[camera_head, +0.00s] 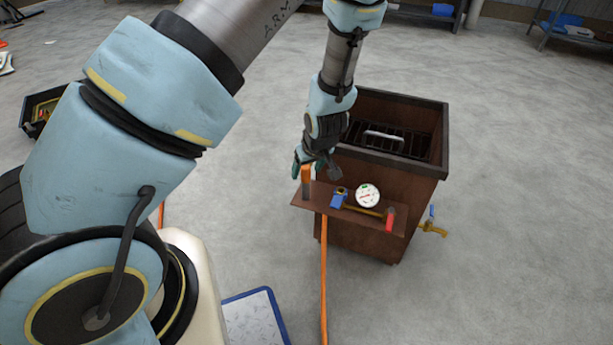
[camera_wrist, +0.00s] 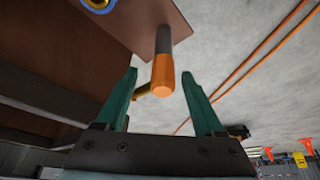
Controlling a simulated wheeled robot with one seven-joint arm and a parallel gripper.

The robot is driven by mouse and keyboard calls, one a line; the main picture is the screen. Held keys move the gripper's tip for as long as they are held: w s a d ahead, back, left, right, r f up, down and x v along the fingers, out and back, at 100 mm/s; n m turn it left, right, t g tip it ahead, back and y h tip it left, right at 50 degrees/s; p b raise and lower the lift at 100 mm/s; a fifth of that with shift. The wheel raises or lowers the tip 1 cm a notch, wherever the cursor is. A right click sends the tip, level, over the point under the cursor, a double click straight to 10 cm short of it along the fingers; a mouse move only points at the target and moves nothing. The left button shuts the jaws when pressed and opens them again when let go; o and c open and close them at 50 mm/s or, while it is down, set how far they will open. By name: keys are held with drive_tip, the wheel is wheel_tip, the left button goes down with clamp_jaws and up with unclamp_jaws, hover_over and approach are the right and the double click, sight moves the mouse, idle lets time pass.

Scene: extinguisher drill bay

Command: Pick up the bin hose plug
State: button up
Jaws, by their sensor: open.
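The bin hose plug appears to be the orange-tipped, dark-bodied cylinder (camera_wrist: 162,73) in the wrist view. In the head view it shows as an orange upright piece (camera_head: 306,181) at the left end of a brown shelf (camera_head: 352,209). My gripper (camera_wrist: 160,76) is open, with one teal finger on each side of the orange end. Gaps show between the plug and both fingers, so it is not gripped. In the head view my gripper (camera_head: 307,170) is at the shelf's left end, and its fingers are partly hidden by the wrist.
The shelf is on the front of a brown bin (camera_head: 426,165). A blue fitting (camera_head: 338,200), a round gauge (camera_head: 367,195) and a red piece (camera_head: 389,219) are along it. A brass valve (camera_head: 432,229) sticks out right. An orange hose (camera_head: 324,280) hangs below. Open floor surrounds the bin.

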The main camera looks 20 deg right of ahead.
sight(304, 176)
drive_tip(key=b+x, duration=0.1)
drive_tip(key=x, duration=0.3)
drive_tip(key=shift+a, duration=0.15)
clamp_jaws()
idle(0.4)
